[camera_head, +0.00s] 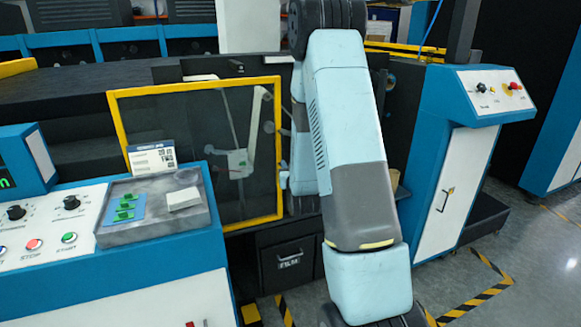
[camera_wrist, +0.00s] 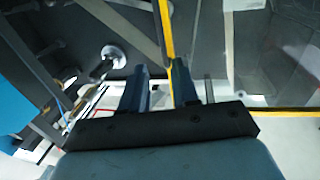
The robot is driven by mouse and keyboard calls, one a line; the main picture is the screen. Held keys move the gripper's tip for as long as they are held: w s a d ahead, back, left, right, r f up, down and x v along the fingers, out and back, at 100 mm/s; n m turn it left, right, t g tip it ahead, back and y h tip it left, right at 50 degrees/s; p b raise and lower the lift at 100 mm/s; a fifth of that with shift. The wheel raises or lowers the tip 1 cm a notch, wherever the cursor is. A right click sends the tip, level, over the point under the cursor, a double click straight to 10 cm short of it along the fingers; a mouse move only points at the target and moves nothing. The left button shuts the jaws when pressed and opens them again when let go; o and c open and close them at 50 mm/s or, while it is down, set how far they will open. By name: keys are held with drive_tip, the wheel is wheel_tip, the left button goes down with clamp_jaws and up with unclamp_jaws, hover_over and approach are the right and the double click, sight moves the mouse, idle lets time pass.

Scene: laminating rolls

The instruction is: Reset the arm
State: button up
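My arm is raised in the middle of the head view and covers part of the machine behind it. My gripper does not show clearly in the head view. In the wrist view my gripper (camera_wrist: 160,66) has two dark fingers with a gap between them. Nothing is held between them. A yellow frame edge (camera_wrist: 166,25) shows behind the gap, and I cannot tell how far off it is.
A yellow-framed clear guard (camera_head: 195,95) stands left of my arm. A control console with a grey tray (camera_head: 150,234) is at front left. A blue and white cabinet (camera_head: 455,185) stands at right. Striped floor tape (camera_head: 470,306) marks open floor at lower right.

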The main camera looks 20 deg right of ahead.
drive_tip(key=s+a+r+n+g+y, duration=0.1)
drive_tip(key=s+a+r+g+y, duration=0.2)
drive_tip(key=r, duration=0.4)
drive_tip(key=s+a+r+g, duration=0.2)
drive_tip(key=s+a+r, duration=0.3)
drive_tip(key=a+r, duration=0.1)
drive_tip(key=s+a+r+g, duration=0.1)
drive_tip(key=s+r+g, duration=0.1)
drive_tip(key=s, duration=0.7)
drive_tip(key=s+a+r+n+g+y, duration=0.1)
drive_tip(key=s+a+r+g, duration=0.1)
drive_tip(key=s, duration=0.7)
drive_tip(key=s+a+r+g, duration=0.2)
drive_tip(key=s, duration=0.8)
drive_tip(key=shift+a+r+n+g+y, duration=0.25)
drive_tip(key=shift+r+n+g+y, duration=0.05)
drive_tip(key=shift+r+n+g, duration=0.1)
